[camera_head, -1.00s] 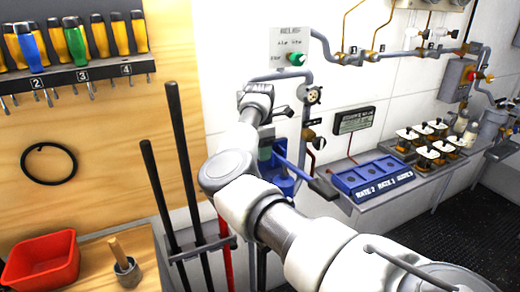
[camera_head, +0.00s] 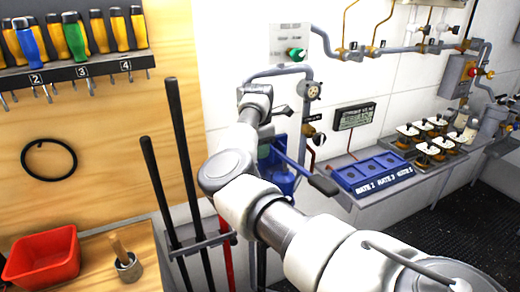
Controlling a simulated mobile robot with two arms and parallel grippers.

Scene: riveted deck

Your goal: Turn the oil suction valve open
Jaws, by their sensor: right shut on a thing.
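My right arm reaches up through the middle of the view to the grey pipework on the white wall. Its gripper (camera_head: 276,110) is beside the vertical pipe, above a blue pump unit (camera_head: 281,180). It is shut on a small part there, which appears to be the oil suction valve's handle. The gripper hides most of the valve, so its handle angle cannot be told. My left gripper is out of view.
A round gauge-like fitting (camera_head: 311,90) is right of the gripper. A white panel (camera_head: 289,42) with a green knob is above. A blue tray (camera_head: 372,174) is on the right shelf. Dark rods (camera_head: 186,150) stand left of my arm. A red bin (camera_head: 42,257) is lower left.

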